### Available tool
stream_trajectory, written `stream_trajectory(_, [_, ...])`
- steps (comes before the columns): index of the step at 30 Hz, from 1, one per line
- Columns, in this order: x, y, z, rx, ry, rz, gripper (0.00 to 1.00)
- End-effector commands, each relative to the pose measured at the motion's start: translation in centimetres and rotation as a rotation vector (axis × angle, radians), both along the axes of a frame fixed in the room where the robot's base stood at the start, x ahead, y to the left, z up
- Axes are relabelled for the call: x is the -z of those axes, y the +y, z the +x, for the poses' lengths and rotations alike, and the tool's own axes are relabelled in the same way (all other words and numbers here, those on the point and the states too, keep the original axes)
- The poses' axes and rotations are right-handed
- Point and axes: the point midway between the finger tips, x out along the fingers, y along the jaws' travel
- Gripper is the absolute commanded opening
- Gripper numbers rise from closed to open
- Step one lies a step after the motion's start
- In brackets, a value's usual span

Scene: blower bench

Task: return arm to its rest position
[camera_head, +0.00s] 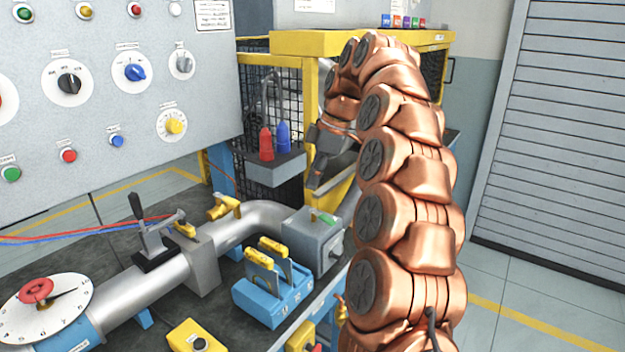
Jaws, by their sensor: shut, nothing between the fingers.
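My copper-coloured arm (405,180) rises from the bottom right of the head view, arches over at the top and comes back down on its left side. My gripper (317,172) hangs at the end, fingers pointing down, in front of the yellow cage. It is shut and empty. It is to the right of the small grey shelf with a red and a blue cone, and above the grey box on the pipe. Part of the wrist is hidden behind the arm's own links.
A grey control panel (110,190) with knobs and buttons fills the left. The bench holds a pipe (130,290), a toggle clamp (155,232), a blue block (270,297) and a dial (62,300). The yellow-framed cage (309,100) stands behind. Open floor (520,285) lies right, before a shutter (560,130).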

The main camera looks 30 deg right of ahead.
Motion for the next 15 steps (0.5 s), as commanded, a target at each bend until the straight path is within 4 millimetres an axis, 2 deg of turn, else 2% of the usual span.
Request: stream_trajectory(15, [-0.26,0.43,-0.26,0.003,0.006,0.002,0.0])
